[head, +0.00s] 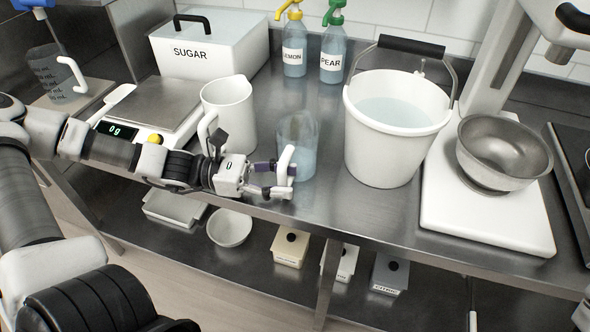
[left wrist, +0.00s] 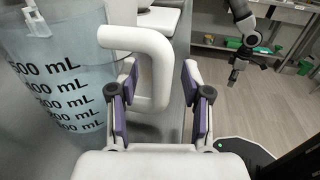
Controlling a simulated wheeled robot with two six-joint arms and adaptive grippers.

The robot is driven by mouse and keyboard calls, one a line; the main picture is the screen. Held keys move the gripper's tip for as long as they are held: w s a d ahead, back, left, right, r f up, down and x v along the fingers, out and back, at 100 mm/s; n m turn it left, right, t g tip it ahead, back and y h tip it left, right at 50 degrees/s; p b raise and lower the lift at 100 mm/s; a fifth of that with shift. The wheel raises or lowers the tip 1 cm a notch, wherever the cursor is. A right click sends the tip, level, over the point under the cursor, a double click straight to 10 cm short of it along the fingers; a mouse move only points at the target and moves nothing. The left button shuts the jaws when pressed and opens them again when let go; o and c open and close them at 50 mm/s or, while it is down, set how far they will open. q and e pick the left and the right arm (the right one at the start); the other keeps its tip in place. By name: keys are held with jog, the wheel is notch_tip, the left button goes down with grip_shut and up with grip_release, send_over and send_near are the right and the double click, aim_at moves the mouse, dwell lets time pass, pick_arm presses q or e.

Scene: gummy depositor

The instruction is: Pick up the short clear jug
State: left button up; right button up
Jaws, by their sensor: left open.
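The short clear jug (head: 298,142) stands on the steel counter near its front edge, with bluish contents. In the left wrist view the jug (left wrist: 62,75) shows black mL marks, and its white handle (left wrist: 158,70) stands between my left fingers. My left gripper (head: 278,181) is open at the handle; it also shows in the left wrist view (left wrist: 158,105), with a purple-padded finger on each side. I cannot tell whether a pad touches the handle. My right gripper (left wrist: 234,76) appears small and dark in the left wrist view, its jaws too small to judge.
A white pitcher (head: 229,112) stands left of the jug, and a white bucket (head: 385,145) to its right. A scale (head: 160,100), sugar bin (head: 205,55) and pump bottles (head: 294,52) are behind. A metal bowl (head: 503,150) is at right. A larger clear jug (head: 55,75) is at far left.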

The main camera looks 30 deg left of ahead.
pick_arm(q)
jog(key=shift+d+r, duration=0.1)
jog(key=shift+r, duration=0.05)
grip_shut()
